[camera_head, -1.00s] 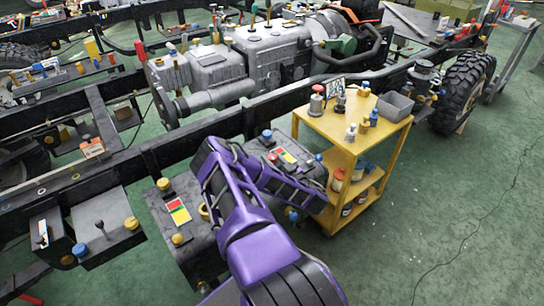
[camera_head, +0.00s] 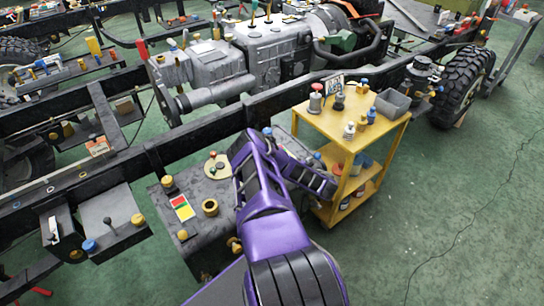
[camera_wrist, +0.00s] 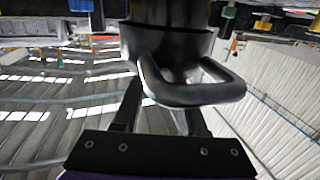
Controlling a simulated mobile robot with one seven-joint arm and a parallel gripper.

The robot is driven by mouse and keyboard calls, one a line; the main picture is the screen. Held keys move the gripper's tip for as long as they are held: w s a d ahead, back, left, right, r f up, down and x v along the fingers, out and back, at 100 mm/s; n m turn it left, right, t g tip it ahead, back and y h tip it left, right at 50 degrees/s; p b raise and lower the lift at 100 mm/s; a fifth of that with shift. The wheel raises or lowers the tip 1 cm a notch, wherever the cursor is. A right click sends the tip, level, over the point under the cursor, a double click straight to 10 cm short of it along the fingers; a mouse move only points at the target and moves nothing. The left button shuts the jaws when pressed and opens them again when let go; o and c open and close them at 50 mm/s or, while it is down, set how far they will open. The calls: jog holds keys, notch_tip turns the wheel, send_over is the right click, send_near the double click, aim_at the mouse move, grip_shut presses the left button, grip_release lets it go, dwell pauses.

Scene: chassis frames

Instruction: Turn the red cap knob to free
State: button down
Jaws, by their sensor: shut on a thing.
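In the wrist view, my gripper (camera_wrist: 160,115) reaches up to a dark loop handle (camera_wrist: 205,97) under a black cylindrical body (camera_wrist: 170,45). It is shut on this handle, though the exact contact is partly hidden. In the head view, my purple arm reaches over the dark control box (camera_head: 208,235), and my gripper is hidden. No red cap knob can be clearly made out. Small red spots show on a pale disc (camera_head: 216,168) on the box and just beyond my arm, too small to identify. The handle's colour looks dark, not red, in the wrist view.
A yellow cart (camera_head: 345,125) with bottles and a grey bin (camera_head: 393,103) stands close to the right of my arm. The black chassis rail (camera_head: 110,170) runs behind the box. Open green floor (camera_head: 450,210) lies to the right.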

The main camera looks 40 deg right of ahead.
jog(key=shift+c, duration=2.3)
grip_release()
jog(key=shift+s, duration=0.1)
jog(key=shift+s+d, duration=0.1)
jog(key=shift+s, duration=0.1)
jog(key=s+d, duration=0.2)
jog(key=s, duration=1.4)
jog(key=shift+s, duration=0.3)
